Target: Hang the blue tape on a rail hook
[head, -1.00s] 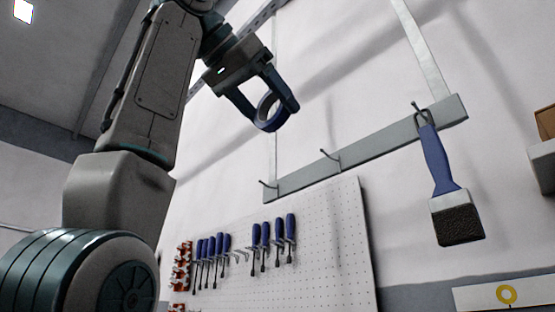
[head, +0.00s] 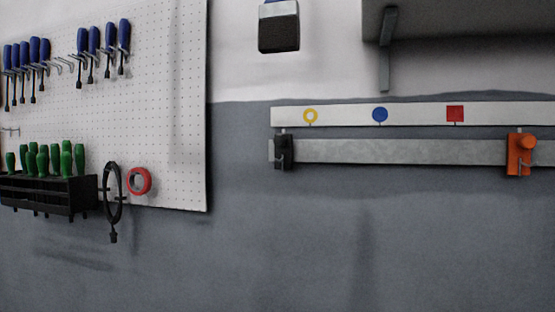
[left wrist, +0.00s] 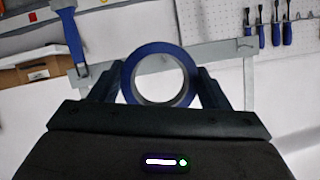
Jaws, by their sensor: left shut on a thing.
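The blue tape (left wrist: 158,47) is a ring held between the two dark fingers of my left gripper (left wrist: 158,73), seen only in the left wrist view. The gripper is shut on it. Behind the tape the grey hook rail (left wrist: 222,54) crosses that view, which looks turned upside down. A rail hook (left wrist: 244,44) shows to the right of the tape. The tape hides part of the rail, and I cannot tell how far apart they are. Neither gripper shows in the head view.
A blue-handled brush (left wrist: 73,38) hangs at the rail's left end in the wrist view; its bristles (head: 279,37) show in the head view. The pegboard (head: 165,80) carries screwdrivers and a red tape (head: 139,181). A lower rail (head: 400,151) holds black and orange items.

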